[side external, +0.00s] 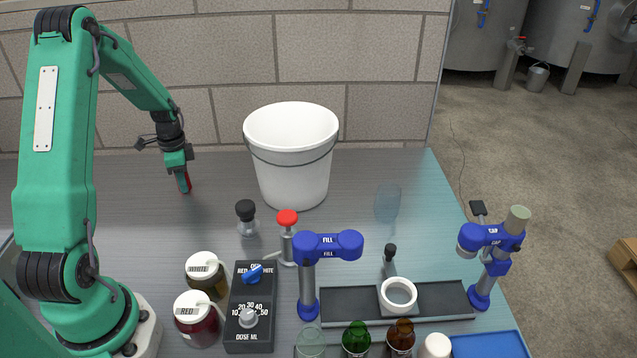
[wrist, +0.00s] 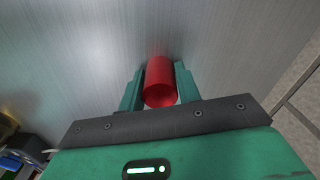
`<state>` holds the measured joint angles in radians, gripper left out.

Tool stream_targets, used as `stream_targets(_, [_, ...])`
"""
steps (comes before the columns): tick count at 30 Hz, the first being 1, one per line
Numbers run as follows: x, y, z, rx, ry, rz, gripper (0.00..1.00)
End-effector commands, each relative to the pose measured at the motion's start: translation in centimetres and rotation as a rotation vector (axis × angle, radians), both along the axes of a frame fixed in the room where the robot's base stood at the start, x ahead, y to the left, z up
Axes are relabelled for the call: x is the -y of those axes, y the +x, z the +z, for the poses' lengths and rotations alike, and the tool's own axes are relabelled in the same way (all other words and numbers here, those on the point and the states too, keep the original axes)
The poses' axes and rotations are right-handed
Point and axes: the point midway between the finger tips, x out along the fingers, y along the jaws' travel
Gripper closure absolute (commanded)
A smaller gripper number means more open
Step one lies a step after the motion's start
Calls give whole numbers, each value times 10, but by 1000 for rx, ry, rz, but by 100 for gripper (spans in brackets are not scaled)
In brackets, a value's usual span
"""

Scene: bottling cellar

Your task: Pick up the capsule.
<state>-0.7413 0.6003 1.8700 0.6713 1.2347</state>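The red capsule (wrist: 160,85) shows in the wrist view between the two green fingers of my gripper (wrist: 160,78). The fingers lie against its left and right sides with no clear gap, so the gripper looks shut on it. In the side external view my gripper (side external: 184,176) points down at the left, over the grey worktop. The capsule shows there as a small red patch (side external: 185,183), partly hidden by a finger. Its lower end is at or very close to the worktop; I cannot tell whether it touches.
A white bucket (side external: 291,165) stands right of my gripper. Nearer the front are a black-capped shaker (side external: 246,220), a red-topped device (side external: 288,236), two jars, a dosing box (side external: 250,312) and a blue filling stand (side external: 308,272). The worktop around the gripper is clear; a block wall rises behind.

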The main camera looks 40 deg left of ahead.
Motion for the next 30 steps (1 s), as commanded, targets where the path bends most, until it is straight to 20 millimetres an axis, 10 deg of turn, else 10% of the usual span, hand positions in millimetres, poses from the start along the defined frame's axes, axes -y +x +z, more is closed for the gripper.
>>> stream_targets(23, [-1,1,41,4,3,0,72])
stream_targets(30, [40,9,65,2,1,-5,72])
